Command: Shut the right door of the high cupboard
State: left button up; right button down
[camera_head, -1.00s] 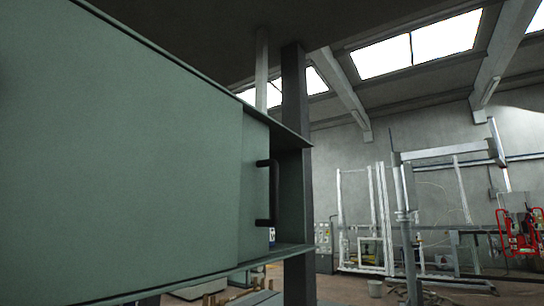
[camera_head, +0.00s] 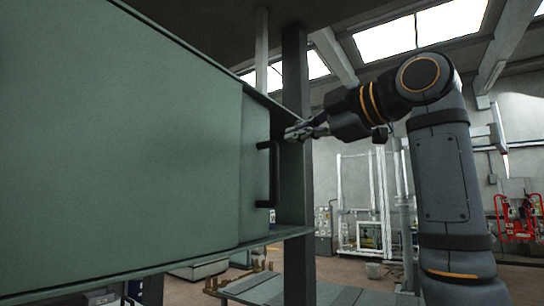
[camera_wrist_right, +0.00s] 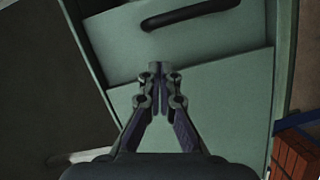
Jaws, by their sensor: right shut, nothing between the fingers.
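The green cupboard (camera_head: 120,160) fills the left of the head view. At its right end, a panel with a black bar handle (camera_head: 270,175) stands partly behind a larger front panel. A dark green strip shows between the handle and the cupboard's right edge. My right gripper (camera_head: 292,133) is shut and empty, near the top right of the handle. In the right wrist view the shut fingertips (camera_wrist_right: 158,72) point at green panels, with the black handle (camera_wrist_right: 190,14) beyond them. I cannot tell whether they touch. My left gripper is not in view.
A dark post (camera_head: 296,200) stands just behind the cupboard's right edge. A low grey bench (camera_head: 265,288) lies below. White frames (camera_head: 365,210) and red equipment (camera_head: 517,220) stand farther back. Reddish-brown blocks (camera_wrist_right: 297,152) show at lower right in the wrist view.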

jog(key=s+r+n, duration=0.1)
jog(key=s+r, duration=0.1)
jog(key=s, duration=0.2)
jog(key=w+a+f+p, duration=0.1)
jog(key=w+a+p, duration=0.4)
jog(key=w, duration=0.6)
jog(key=shift+p, duration=1)
